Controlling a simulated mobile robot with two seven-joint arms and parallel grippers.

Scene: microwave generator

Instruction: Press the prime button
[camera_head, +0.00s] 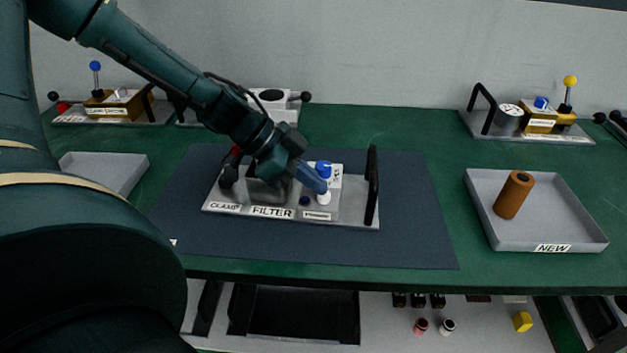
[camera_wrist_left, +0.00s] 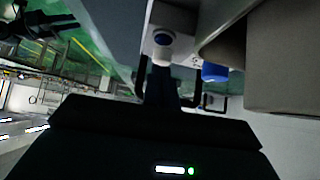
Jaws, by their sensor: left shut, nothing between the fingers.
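The filter unit (camera_head: 355,212) is a grey plate with labels reading CLAMP and FILTER, on a dark mat. A larger blue cap (camera_head: 323,167) stands on a white block behind. A blue cap (camera_wrist_left: 214,73) shows to the right. My right gripper is out of view.
A black upright handle (camera_head: 372,185) stands at the unit's right end. A tray marked NEW (camera_head: 580,222) holds a brown cylinder (camera_head: 513,195). An empty grey tray (camera_head: 105,170) is at left. Other units line the back. The mat's right side (camera_head: 420,220) is clear.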

